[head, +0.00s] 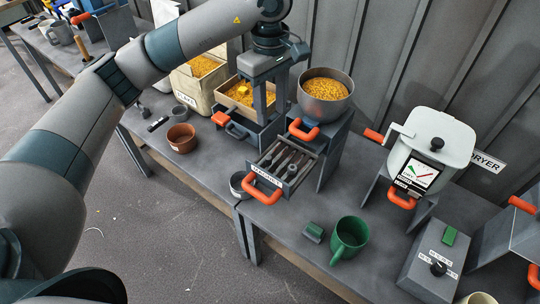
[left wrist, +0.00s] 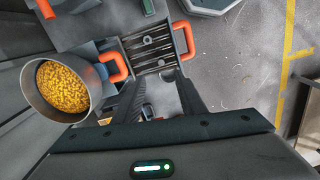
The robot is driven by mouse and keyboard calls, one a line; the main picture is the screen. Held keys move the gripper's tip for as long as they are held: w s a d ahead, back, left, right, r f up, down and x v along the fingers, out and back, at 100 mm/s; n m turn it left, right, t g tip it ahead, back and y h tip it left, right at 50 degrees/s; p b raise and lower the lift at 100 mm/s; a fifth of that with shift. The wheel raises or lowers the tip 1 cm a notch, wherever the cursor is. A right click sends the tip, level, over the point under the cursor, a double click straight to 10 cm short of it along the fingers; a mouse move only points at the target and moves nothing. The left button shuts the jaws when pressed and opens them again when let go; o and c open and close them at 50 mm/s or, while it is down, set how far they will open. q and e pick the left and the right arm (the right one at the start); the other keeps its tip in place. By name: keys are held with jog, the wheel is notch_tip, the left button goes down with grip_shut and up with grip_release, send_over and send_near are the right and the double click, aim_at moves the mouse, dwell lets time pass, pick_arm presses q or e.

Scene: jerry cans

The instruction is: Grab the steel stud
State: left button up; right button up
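An open drawer (head: 309,176) with an orange handle (head: 262,191) holds several dark metal rod-shaped pieces (head: 287,163) in slots. I cannot tell which piece is the steel stud. The drawer also shows in the left wrist view (left wrist: 170,66), with rod-like pieces (left wrist: 150,44) in it. My left gripper (head: 271,118) points down behind the drawer in the head view, near the yellow-filled wooden box. In the left wrist view (left wrist: 157,82) its two fingers are apart, with nothing seen held between them. The right gripper is not in view.
A metal bowl of yellow grains (head: 326,88) stands beside the left gripper; it also shows in the wrist view (left wrist: 62,87). A green mug (head: 349,238), a brown pot (head: 182,139) and a white lidded container (head: 438,135) stand around. The table front left of the mug is mostly clear.

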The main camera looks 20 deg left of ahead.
pick_arm(q)
jog(key=shift+a+r, duration=0.2)
jog(key=shift+a, duration=0.15)
jog(key=p, duration=0.5)
send_over(269, 158)
notch_tip(269, 158, down, 11)
jog(key=shift+s+f, duration=0.1)
jog(key=shift+f, duration=0.55)
